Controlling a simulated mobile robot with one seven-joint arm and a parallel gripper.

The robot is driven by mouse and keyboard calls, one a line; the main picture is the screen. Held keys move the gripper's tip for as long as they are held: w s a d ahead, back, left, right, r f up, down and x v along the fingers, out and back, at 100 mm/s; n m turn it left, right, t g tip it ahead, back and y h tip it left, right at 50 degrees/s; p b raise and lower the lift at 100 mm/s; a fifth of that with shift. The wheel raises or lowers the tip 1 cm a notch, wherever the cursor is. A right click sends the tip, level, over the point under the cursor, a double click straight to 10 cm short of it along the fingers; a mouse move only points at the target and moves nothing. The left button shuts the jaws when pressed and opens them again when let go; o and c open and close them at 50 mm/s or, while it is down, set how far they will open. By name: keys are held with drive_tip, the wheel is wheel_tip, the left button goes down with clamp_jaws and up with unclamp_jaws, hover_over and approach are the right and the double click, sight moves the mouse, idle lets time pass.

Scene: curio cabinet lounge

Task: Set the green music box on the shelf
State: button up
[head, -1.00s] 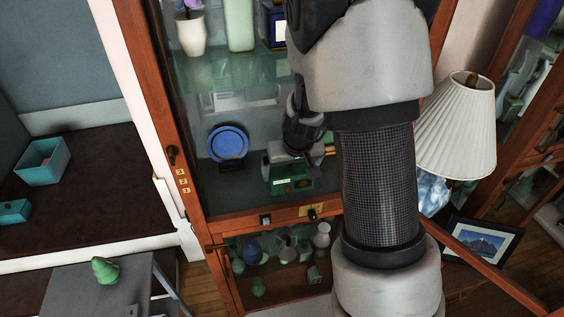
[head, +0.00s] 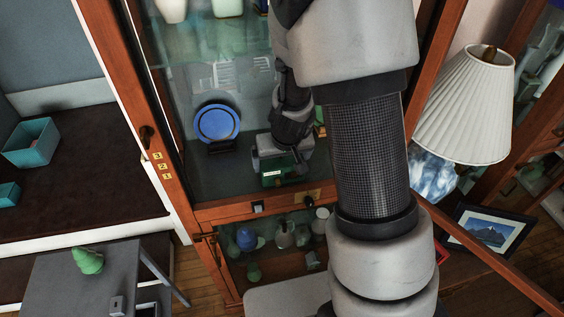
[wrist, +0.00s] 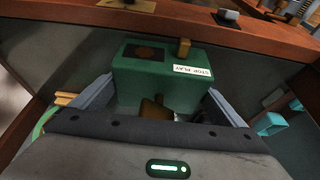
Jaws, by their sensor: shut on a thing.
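The green music box (head: 272,180) is in the cabinet, low over or on the shelf floor (head: 226,182), right of the blue plate. My gripper (head: 284,160) is above it, with its fingers on either side. In the wrist view the green music box (wrist: 150,72) sits between the two fingers of my gripper (wrist: 155,100). It has a "STOP PLAY" label, a dark patch on top and a small brass-coloured part. My gripper is shut on it. Whether its underside touches the shelf is hidden.
The blue plate (head: 217,123) on a dark stand is left of the box. The cabinet's wooden front rail (head: 222,212) runs below. A lower compartment holds several vases. A lamp (head: 468,105) and a framed picture (head: 486,232) are at right, a grey table (head: 75,275) at lower left.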

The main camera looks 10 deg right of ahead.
drive_tip(key=shift+s+a+r, duration=0.1)
drive_tip(key=shift+s, duration=0.1)
drive_tip(key=shift+f, duration=0.2)
drive_tip(key=o, duration=1.1)
drive_tip(key=shift+r, duration=0.55)
drive_tip(key=p+v, duration=0.5)
drive_tip(key=v, duration=0.4)
drive_tip(key=shift+r, duration=0.15)
drive_tip(key=s+a+r+y, duration=0.1)
drive_tip(key=s+r, duration=0.3)
drive_tip(key=r, duration=0.3)
drive_tip(key=s+a+r+y, duration=0.1)
drive_tip(key=s+a+r, duration=0.1)
drive_tip(key=s+r, duration=0.3)
drive_tip(key=s+d+r, duration=0.1)
drive_tip(key=s+r, duration=0.2)
drive_tip(key=s+d+r+h, duration=0.1)
drive_tip(key=s+r, duration=0.2)
drive_tip(key=s+d+r+t+h, duration=0.1)
drive_tip(key=s+d+r, duration=0.1)
drive_tip(key=s+r, duration=0.1)
drive_tip(key=shift+s, duration=0.3)
